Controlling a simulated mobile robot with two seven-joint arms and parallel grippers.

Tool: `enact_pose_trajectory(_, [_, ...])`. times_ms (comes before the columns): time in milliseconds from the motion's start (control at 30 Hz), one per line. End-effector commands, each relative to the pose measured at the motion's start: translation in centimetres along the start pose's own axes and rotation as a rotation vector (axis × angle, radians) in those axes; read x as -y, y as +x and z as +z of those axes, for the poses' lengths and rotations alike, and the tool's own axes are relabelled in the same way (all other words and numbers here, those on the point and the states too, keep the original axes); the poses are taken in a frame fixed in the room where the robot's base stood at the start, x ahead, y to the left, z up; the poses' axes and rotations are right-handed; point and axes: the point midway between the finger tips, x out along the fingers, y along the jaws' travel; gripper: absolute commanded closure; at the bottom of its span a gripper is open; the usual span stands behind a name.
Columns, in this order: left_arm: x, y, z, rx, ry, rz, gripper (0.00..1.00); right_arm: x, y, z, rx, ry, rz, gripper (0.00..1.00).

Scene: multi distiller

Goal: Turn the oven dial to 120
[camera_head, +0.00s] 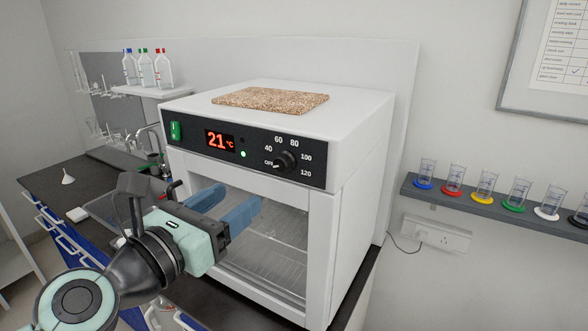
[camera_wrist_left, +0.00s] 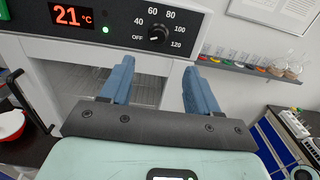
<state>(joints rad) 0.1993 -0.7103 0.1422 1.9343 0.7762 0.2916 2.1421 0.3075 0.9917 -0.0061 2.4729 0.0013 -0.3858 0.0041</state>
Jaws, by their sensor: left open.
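The white oven (camera_head: 362,150) stands on the dark counter, its black control panel (camera_head: 225,155) facing me. The black dial (camera_head: 286,161) sits on the panel's right part, with marks from OFF through 40, 60, 80 and 100 to 120 around it. Its white pointer appears turned toward OFF. The red display reads 21 °C. My left gripper (camera_head: 232,203) is open and empty, in front of the oven door, below and left of the dial. In the left wrist view the dial (camera_wrist_left: 158,34) lies beyond and above the gap between the blue fingers (camera_wrist_left: 152,88). My right gripper is not in view.
A cork mat (camera_head: 270,98) lies on top of the oven. A grey shelf (camera_head: 470,203) with several beakers on coloured bases is on the wall to the right. Bottles (camera_head: 147,70) stand on a white shelf at the back left. The space before the panel is clear.

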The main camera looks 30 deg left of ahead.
Motion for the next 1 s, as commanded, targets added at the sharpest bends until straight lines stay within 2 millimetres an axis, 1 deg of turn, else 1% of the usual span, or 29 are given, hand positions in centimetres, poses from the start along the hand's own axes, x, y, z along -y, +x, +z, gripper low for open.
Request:
enact_pose_trajectory(67, [0.0,0.5,0.1,0.002,-0.005,-0.002,0.39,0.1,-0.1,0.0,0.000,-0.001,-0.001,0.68])
enact_pose_trajectory(167, [0.1,1.8,0.1,0.000,-0.004,-0.004,0.39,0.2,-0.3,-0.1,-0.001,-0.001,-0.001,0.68])
enact_pose_trajectory(267, [0.1,3.8,0.1,-0.002,-0.003,-0.004,0.39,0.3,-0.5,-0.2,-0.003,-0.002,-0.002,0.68])
enact_pose_trajectory(400, [0.1,6.9,0.1,-0.002,-0.003,-0.004,0.39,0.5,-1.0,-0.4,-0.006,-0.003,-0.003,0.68])
enact_pose_trajectory(600, [0.1,10.7,0.1,-0.001,-0.001,-0.002,0.39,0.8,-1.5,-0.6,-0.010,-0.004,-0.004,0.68])
enact_pose_trajectory(700, [0.0,12.0,0.1,0.000,-0.002,-0.002,0.39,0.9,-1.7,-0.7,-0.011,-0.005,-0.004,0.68])
enact_pose_trajectory(800, [0.1,12.8,0.1,0.000,0.000,-0.001,0.39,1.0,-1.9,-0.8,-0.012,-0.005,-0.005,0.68])
enact_pose_trajectory(1000, [0.0,13.3,0.1,0.001,0.000,0.000,0.39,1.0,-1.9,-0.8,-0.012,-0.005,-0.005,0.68])
